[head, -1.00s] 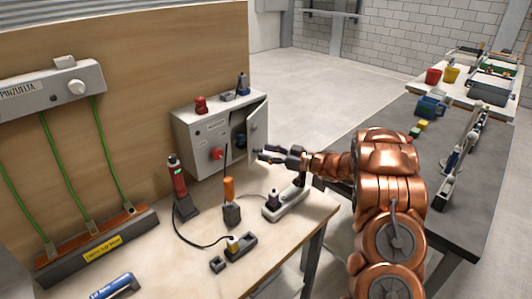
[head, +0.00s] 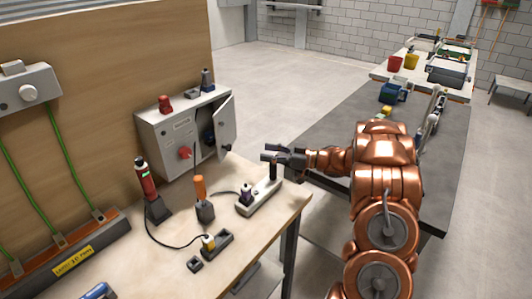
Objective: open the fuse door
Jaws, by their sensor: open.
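The grey fuse box (head: 172,140) stands on the wooden workbench against the wood panel. Its fuse door (head: 226,127) on the right side stands ajar, swung outward, with a dark interior showing beside it. A small dark knob sits at the door's lower edge. A red rotary switch (head: 185,152) is on the box front. My gripper (head: 268,152) is open and empty, to the right of the door and apart from it. It is above the bench's right edge, near the power strip, and points left.
On the bench are a white power strip (head: 258,197) with plugs, an orange-handled tool (head: 201,190), a red tool (head: 148,186) and a black socket block (head: 218,243). Small items stand on top of the box. A dark table (head: 345,125) lies behind my arm.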

